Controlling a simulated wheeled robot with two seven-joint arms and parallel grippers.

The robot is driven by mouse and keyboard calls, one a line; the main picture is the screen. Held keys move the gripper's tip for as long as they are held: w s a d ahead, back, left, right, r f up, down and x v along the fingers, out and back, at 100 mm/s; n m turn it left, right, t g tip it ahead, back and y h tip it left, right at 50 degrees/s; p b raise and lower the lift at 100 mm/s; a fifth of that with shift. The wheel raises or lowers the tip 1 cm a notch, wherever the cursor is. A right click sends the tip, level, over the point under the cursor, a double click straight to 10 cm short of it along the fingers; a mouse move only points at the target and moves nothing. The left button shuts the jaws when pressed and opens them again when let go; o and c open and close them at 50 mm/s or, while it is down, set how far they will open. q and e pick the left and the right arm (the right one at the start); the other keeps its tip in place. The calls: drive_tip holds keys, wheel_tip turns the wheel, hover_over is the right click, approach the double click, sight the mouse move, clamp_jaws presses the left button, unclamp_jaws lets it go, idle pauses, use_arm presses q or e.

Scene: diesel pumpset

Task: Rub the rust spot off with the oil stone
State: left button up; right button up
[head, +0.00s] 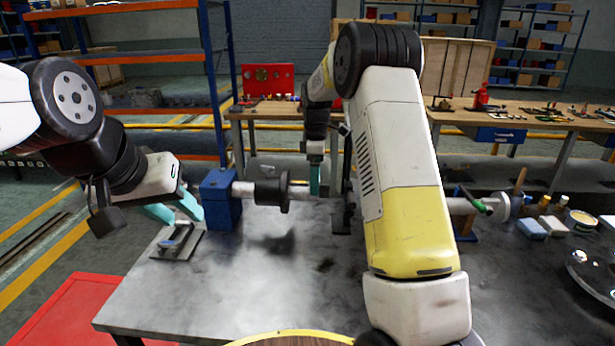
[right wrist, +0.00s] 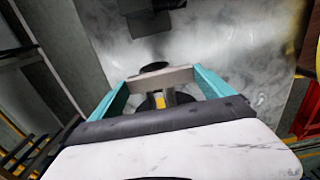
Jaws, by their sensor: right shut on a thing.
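A pale steel shaft (head: 243,189) lies level above the grey workbench, with a black collar (head: 271,194) on it and a blue block (head: 220,200) at its left end. My right gripper (head: 316,180) is at the shaft, right of the collar. In the right wrist view its teal fingers (right wrist: 160,82) are shut on the ends of a grey-brown oil stone (right wrist: 160,77), which lies across the shaft; I cannot tell if they touch. I cannot make out the rust spot for certain. My left gripper (head: 176,211) is open and empty, left of the blue block.
A small plate with a blue-marked part (head: 173,243) lies at the bench's left edge. Sponges, bottles and a tin (head: 581,222) stand at the right, near a shiny bowl (head: 592,270). The bench front (head: 210,295) is clear. My right arm hides much of the middle.

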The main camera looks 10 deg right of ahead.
drive_tip(key=shift+s+a+f, duration=0.1)
drive_tip(key=shift+s+a, duration=0.1)
drive_tip(key=shift+s, duration=1)
drive_tip(key=shift+w+d, duration=0.25)
drive_tip(key=shift+w, duration=0.95)
drive_tip(key=shift+s+a+r, duration=0.1)
drive_tip(key=shift+s+r, duration=0.1)
drive_tip(key=shift+s, duration=0.15)
drive_tip(key=shift+s+a, duration=0.15)
drive_tip(key=shift+s, duration=0.65)
drive_tip(key=shift+w+d+f, duration=0.1)
drive_tip(key=shift+w+d, duration=0.05)
drive_tip(key=shift+w, duration=0.45)
drive_tip(key=shift+w+d+f, duration=0.1)
drive_tip(key=shift+w, duration=0.45)
drive_tip(key=shift+s+a, duration=0.25)
drive_tip(key=shift+s, duration=0.95)
drive_tip(key=shift+w+d+r, duration=0.1)
drive_tip(key=shift+w+d, duration=0.05)
drive_tip(key=shift+w, duration=0.5)
drive_tip(key=shift+w+d+r, duration=0.1)
drive_tip(key=shift+w, duration=0.5)
drive_tip(key=shift+r, duration=0.1)
drive_tip(key=shift+r, duration=3.45)
